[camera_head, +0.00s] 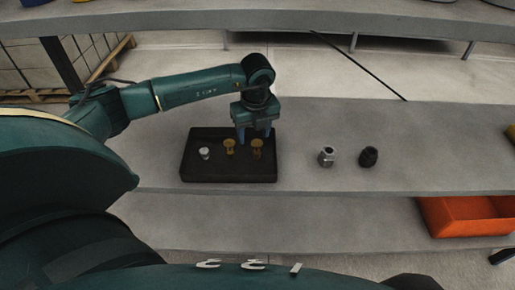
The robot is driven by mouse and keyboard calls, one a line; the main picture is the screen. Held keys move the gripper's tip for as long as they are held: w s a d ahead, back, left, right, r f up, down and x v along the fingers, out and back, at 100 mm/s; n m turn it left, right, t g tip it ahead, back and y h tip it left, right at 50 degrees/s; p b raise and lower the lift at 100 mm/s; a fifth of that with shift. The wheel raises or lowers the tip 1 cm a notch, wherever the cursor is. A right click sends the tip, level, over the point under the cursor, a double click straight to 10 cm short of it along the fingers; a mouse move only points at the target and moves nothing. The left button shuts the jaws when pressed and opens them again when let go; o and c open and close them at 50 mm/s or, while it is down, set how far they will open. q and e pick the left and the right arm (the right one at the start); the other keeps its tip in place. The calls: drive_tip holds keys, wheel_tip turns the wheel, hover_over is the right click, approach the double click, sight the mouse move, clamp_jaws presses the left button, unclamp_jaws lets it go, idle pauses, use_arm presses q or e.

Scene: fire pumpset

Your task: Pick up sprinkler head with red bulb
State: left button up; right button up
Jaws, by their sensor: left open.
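A dark tray (230,173) on the grey bench holds three small sprinkler heads in a row. The left one (204,153) is silvery white. The middle one (229,146) and the right one (257,149) are brass-coloured. The bulbs are too small for me to tell their colours. My left gripper (254,136) is open and points down over the tray's back right part, just above and behind the right brass head. I cannot tell whether its fingers touch that head. My right gripper is out of view.
A silver fitting (327,156) and a black fitting (368,157) stand on the bench right of the tray. An orange bin (465,215) sits lower at the right. The bench (440,150) is clear right of the fittings.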

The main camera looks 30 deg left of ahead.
sight(257, 143)
use_arm(q)
drive_tip(key=shift+w+d+f, duration=0.1)
drive_tip(key=shift+w+f, duration=0.1)
drive_tip(key=shift+f, duration=1.55)
drive_tip(key=shift+w+d+f, duration=0.1)
drive_tip(key=shift+w+f, duration=0.05)
drive_tip(key=shift+f, duration=1.55)
drive_tip(key=shift+c, duration=0.5)
drive_tip(key=c, duration=0.9)
